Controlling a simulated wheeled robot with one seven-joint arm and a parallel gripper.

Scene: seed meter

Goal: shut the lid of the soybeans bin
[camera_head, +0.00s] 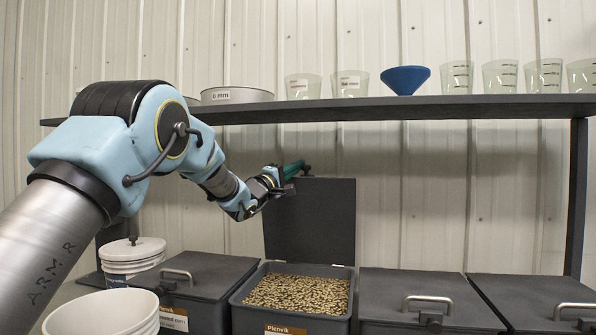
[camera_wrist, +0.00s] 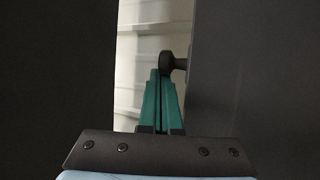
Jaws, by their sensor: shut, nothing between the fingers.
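The open bin (camera_head: 240,300) stands in the middle of the row, filled with tan beans (camera_head: 300,292). Only part of its front label can be read, not the crop name. Its dark lid (camera_head: 312,225) stands upright at the back. My gripper (camera_head: 297,169), with green fingers, is at the lid's top edge, left of its middle. In the wrist view the fingers (camera_wrist: 158,98) are shut and empty. A black knob (camera_wrist: 172,62) lies right beside the fingertips; I cannot tell whether they touch. A dark grey panel, apparently the lid (camera_wrist: 240,75), fills the right side there.
A shelf (camera_head: 450,108) with clear cups, a blue funnel (camera_head: 405,79) and a round pan (camera_head: 236,95) runs above the lid. Closed bins with metal handles stand on both sides (camera_head: 430,292). White buckets (camera_head: 105,312) are at front left.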

